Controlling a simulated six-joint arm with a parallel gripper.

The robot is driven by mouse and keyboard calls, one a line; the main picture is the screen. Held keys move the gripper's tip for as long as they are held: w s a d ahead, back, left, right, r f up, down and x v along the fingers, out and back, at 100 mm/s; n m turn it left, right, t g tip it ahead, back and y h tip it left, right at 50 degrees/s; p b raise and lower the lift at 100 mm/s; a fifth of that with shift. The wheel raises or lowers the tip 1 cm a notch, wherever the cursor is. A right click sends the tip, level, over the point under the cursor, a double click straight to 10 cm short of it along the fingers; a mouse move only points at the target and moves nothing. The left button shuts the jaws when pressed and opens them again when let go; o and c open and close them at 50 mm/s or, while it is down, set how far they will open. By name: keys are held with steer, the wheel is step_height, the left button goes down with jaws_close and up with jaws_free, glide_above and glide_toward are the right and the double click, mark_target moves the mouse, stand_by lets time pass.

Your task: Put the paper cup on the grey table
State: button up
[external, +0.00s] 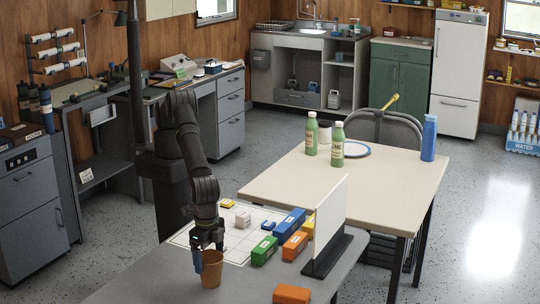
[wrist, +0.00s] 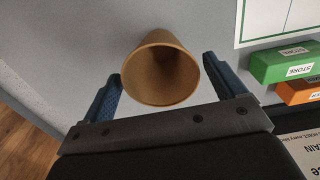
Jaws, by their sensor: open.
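The brown paper cup (external: 211,270) looks upright at the near part of the grey table (external: 160,282), with the grey surface around it. In the wrist view the cup (wrist: 160,72) shows its open mouth and empty inside, and the grey table (wrist: 70,45) lies behind it. My gripper (external: 210,250) is low over the table at the cup. In the wrist view its blue fingers (wrist: 163,76) are spread, one on each side of the cup. A gap shows on the right; contact on the left is hard to judge.
Green (external: 264,250), blue (external: 289,223) and orange (external: 294,246) blocks stand right of the gripper. A white upright panel (external: 331,220) on a dark base and an orange block (external: 292,294) are further right. A cream table (external: 300,180) with bottles stands behind. The table's left side is clear.

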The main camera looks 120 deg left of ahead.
step_height(320, 180, up, 8)
steer(key=shift+f, duration=0.1)
stand_by(0.4)
step_height(320, 180, down, 12)
steer(key=shift+r, duration=1.95)
steer(key=shift+f, duration=0.1)
